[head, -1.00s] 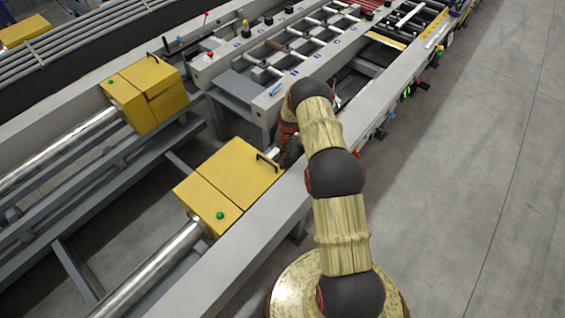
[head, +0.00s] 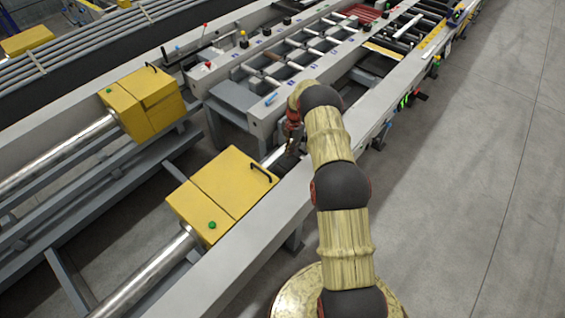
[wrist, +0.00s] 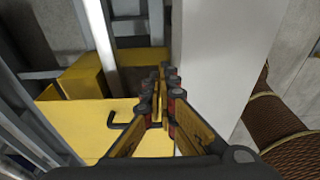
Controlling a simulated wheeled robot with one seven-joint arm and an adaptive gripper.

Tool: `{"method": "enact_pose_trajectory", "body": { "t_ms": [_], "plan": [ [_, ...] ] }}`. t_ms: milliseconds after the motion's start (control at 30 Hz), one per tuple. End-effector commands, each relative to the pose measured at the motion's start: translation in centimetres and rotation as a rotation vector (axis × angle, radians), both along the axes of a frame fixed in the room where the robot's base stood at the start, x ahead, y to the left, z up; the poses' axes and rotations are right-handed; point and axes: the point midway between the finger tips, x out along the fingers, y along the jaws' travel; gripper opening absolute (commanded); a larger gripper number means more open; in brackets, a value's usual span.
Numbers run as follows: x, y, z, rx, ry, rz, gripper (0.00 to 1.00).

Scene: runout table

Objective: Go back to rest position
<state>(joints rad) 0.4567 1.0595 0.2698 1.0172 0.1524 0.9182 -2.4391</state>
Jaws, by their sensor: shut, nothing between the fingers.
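My gripper (wrist: 168,78) shows in the wrist view with its fingertips together and nothing between them.
The long grey rail (head: 245,242) runs along the left of my arm. A second yellow box (head: 142,102) stands farther left. The roller frame (head: 305,47) with small levers lies beyond the gripper. The grey floor (head: 480,170) on the right is clear.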

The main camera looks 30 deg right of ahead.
Motion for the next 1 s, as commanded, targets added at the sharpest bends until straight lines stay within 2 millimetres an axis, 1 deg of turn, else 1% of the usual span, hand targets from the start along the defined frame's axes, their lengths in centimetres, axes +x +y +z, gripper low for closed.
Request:
{"method": "enact_pose_trajectory", "body": {
  "t_ms": [100,200,467,567,667,767,800,867,900,967,1000],
  "plan": [
    [0.4,-0.9,0.1,0.000,0.000,0.000,0.00],
    [0.5,-1.3,0.3,0.001,0.000,0.001,0.00],
    [0.5,-1.4,0.4,0.000,0.004,-0.025,0.00],
    [0.5,-1.4,0.4,-0.006,0.020,-0.123,0.00],
    [0.4,-1.4,0.3,-0.017,0.050,-0.302,0.00],
    [-1.8,-0.5,-1.2,-0.026,0.131,-0.521,0.00],
    [-3.1,0.0,-1.8,-0.033,0.171,-0.608,0.00],
    [-4.9,0.8,-2.2,-0.047,0.226,-0.738,0.00],
    [-5.8,1.2,-1.7,-0.059,0.254,-0.826,0.00],
    [-7.0,1.8,-0.4,-0.081,0.289,-0.953,0.00],
    [-7.7,2.3,0.7,-0.096,0.307,-1.037,0.00]
  ]
}}
